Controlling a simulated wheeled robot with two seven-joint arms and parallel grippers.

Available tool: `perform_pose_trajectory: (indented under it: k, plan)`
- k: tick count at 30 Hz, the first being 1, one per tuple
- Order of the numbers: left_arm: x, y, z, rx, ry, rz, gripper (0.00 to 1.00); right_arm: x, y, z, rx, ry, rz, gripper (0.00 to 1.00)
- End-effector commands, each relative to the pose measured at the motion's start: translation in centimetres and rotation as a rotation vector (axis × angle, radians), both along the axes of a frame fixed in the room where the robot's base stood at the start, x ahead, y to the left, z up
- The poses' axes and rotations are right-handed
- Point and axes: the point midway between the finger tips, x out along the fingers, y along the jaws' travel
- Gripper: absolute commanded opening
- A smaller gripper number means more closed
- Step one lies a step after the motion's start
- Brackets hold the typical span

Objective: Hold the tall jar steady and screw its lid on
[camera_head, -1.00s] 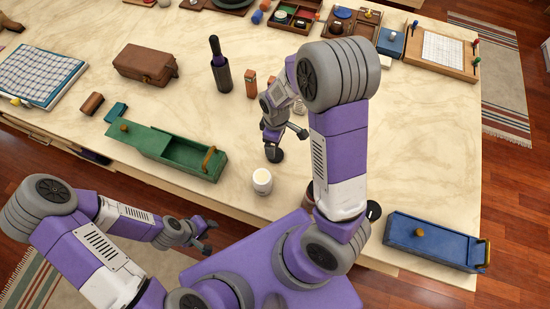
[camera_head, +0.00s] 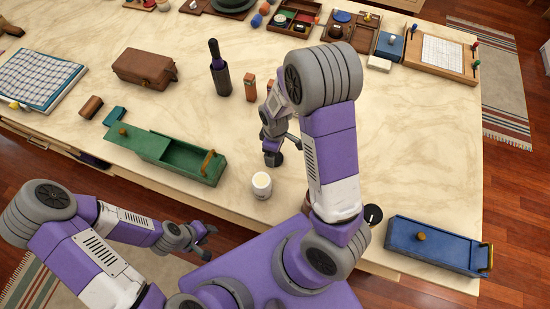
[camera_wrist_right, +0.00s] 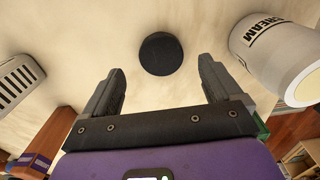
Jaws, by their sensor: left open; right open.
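The white jar (camera_head: 262,185) stands upright near the table's front edge, its pale top uncovered. In the right wrist view the jar (camera_wrist_right: 275,50) shows a "CREAM" label at upper right, outside the fingers. A round black lid (camera_wrist_right: 159,54) lies flat on the table, just beyond and between the fingertips of my right gripper (camera_wrist_right: 160,82). That gripper is open, empty and pointed down at the lid. In the head view the gripper (camera_head: 280,148) partly covers the lid. My left gripper (camera_head: 205,243) is open and empty, off the table's front edge and left of the jar.
A green box (camera_head: 150,143) lies left of the jar and a blue box (camera_head: 425,245) at the right front. A black-topped item (camera_head: 373,214) sits beside my right arm. A dark bottle (camera_head: 220,75) and wooden block (camera_head: 250,86) stand behind.

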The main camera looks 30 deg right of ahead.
Motion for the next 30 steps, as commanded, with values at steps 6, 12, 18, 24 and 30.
perform_pose_trajectory:
  k: [6, 12, 18, 24, 30]
  plan:
    - [0.0, 0.0, -1.1, 0.000, 0.000, 0.000, 0.43, -0.2, 0.1, -3.4, 0.000, 0.004, -0.001, 0.92]
    - [0.0, 0.0, -1.2, 0.000, 0.000, 0.000, 0.43, -0.1, 0.2, -3.9, 0.000, 0.000, -0.001, 0.92]
    - [0.0, 0.0, -1.1, 0.000, 0.000, 0.000, 0.43, -0.1, 0.2, -3.9, 0.000, 0.000, -0.001, 0.92]
    - [0.0, 0.0, -1.1, 0.000, 0.000, 0.000, 0.43, -0.1, 0.1, -3.9, 0.000, 0.000, -0.001, 0.67]
    - [0.0, 0.0, -1.1, 0.000, 0.000, 0.000, 0.43, -0.1, 0.1, -3.9, 0.000, 0.000, -0.001, 0.37]
